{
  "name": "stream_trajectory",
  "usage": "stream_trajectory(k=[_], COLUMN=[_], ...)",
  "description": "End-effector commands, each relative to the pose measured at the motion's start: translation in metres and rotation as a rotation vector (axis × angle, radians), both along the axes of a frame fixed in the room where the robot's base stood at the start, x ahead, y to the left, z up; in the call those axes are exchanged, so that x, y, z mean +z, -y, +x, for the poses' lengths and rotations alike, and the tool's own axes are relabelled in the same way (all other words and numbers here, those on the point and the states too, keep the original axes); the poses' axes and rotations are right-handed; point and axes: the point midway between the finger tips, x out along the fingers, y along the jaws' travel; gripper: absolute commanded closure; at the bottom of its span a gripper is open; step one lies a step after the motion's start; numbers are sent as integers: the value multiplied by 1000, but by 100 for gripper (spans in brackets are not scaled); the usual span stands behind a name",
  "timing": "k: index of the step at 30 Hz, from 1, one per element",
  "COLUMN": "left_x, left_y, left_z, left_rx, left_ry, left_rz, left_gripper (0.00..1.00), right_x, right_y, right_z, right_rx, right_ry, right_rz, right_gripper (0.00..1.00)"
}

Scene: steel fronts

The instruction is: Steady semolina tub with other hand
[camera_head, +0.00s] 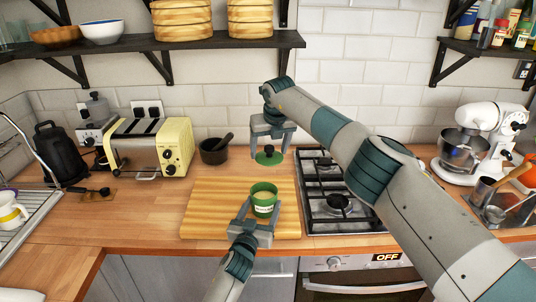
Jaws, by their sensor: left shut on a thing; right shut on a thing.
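The semolina tub (264,204) is a small green container with a pale label and pale contents, its top open. It stands upright on the wooden cutting board (205,207). My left gripper (258,212) comes from below and is shut on the tub, one finger on each side. My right gripper (269,149) hangs above and behind the tub, shut on the green lid (268,158) by its dark knob. The lid is apart from the tub, held in the air over the board's far edge.
A gas stove (340,205) is right of the board. A dark mortar with pestle (214,150) stands behind it, and a yellow toaster (150,147) to the left. A white stand mixer (480,145) is far right. A shelf (200,42) hangs above. The board's left part is clear.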

Motion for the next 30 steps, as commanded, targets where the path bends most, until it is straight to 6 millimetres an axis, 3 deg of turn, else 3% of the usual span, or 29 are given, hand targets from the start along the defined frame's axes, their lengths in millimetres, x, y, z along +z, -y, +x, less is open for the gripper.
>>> stream_trajectory(k=[1, 12, 13, 15, 30], left_x=[-10, -10, -10, -10, -4], left_y=[-1, -1, -1, -1, -3], left_z=[-2, -2, -2, -2, -7], left_rx=[3, 3, 3, 3, 2], left_ry=[-17, -17, -17, -16, -5], left_rz=[2, 2, 2, 2, 1], left_gripper=[65, 65, 28, 12, 11], right_x=[1, 2, 2, 2, 3], right_y=[1, 2, 2, 2, 2], right_z=[2, 5, 5, 5, 5], right_rx=[-2, 1, 1, 0, 0], right_ry=[0, 1, 1, 1, 1], right_rz=[1, 0, 0, 0, -1], right_gripper=[59, 59, 59, 59, 59])
